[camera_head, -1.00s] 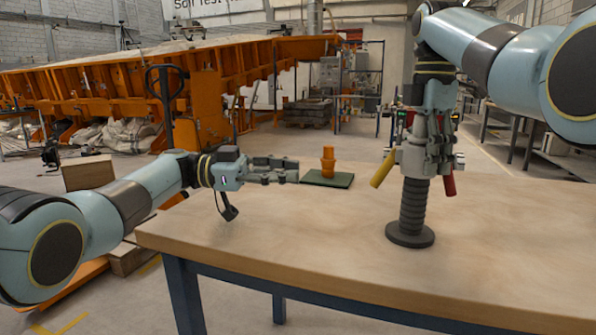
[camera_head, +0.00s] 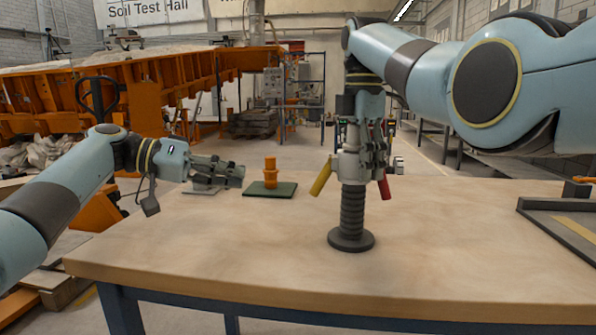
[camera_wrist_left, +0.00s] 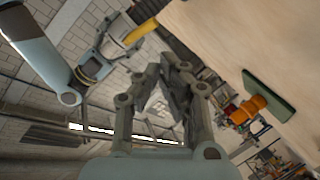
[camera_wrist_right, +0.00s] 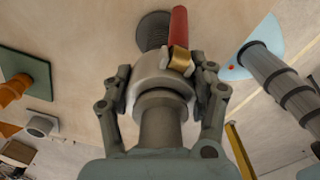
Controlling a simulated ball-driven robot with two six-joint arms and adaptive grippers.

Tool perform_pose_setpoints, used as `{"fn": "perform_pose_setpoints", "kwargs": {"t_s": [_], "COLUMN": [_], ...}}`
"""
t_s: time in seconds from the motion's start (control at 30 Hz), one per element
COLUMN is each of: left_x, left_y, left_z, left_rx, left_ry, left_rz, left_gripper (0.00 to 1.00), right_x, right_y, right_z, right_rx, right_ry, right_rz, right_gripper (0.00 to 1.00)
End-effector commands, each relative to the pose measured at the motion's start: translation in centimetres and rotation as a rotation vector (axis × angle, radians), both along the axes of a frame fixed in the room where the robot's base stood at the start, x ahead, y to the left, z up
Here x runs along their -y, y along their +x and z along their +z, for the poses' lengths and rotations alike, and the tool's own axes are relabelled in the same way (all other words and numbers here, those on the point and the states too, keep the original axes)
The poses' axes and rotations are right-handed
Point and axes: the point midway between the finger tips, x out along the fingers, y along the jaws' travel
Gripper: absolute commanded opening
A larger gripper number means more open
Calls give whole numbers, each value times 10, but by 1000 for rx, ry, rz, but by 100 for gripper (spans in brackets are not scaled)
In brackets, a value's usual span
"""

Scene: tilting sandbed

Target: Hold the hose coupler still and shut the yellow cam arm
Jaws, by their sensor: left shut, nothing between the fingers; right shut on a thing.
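The grey hose coupler (camera_head: 350,166) stands upright on a dark ribbed hose with a round base (camera_head: 351,239) on the table. The yellow cam arm (camera_head: 321,179) sticks out from its left side, slanting down and outward. A red cam arm (camera_head: 384,187) hangs down on its right side and also shows in the right wrist view (camera_wrist_right: 179,27). My right gripper (camera_wrist_right: 166,86) comes from above and is shut around the coupler body. My left gripper (camera_head: 238,176) is shut and empty, left of the coupler and apart from it. In the left wrist view the yellow arm (camera_wrist_left: 146,32) shows at the top.
An orange fitting (camera_head: 270,174) stands on a dark green plate (camera_head: 270,190) behind, between my left gripper and the coupler. A dark frame (camera_head: 556,226) lies at the table's right. The wooden table top (camera_head: 230,240) is clear in front.

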Motion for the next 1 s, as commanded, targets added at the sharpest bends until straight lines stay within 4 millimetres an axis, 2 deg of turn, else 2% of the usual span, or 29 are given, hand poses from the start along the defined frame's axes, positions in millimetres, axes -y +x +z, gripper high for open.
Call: {"fn": "perform_pose_setpoints", "kwargs": {"t_s": [0.1,0.3,0.4,0.53,0.63,0.73,1.0], "left_x": [4,7,7,8,13,18,56], "left_y": [1,-2,-8,-16,-23,-21,3], "left_z": [14,41,56,68,66,57,38], "left_rx": [-182,-427,-485,-461,-445,-461,-463], "left_ry": [25,3,-29,-43,-41,-40,-41], "left_rz": [123,375,483,546,544,542,537], "left_gripper": [0,0,0,0,0,0,0], "right_x": [0,0,0,0,0,0,0], "right_y": [0,0,0,0,0,0,0], "right_z": [0,0,0,0,0,0,0], "right_rx": [0,0,0,0,0,0,1], "right_ry": [-1,-1,-1,-1,-1,-1,0], "right_rz": [-1,-1,-1,-1,-1,-1,0], "right_gripper": [8,8,8,8,8,8,8]}}
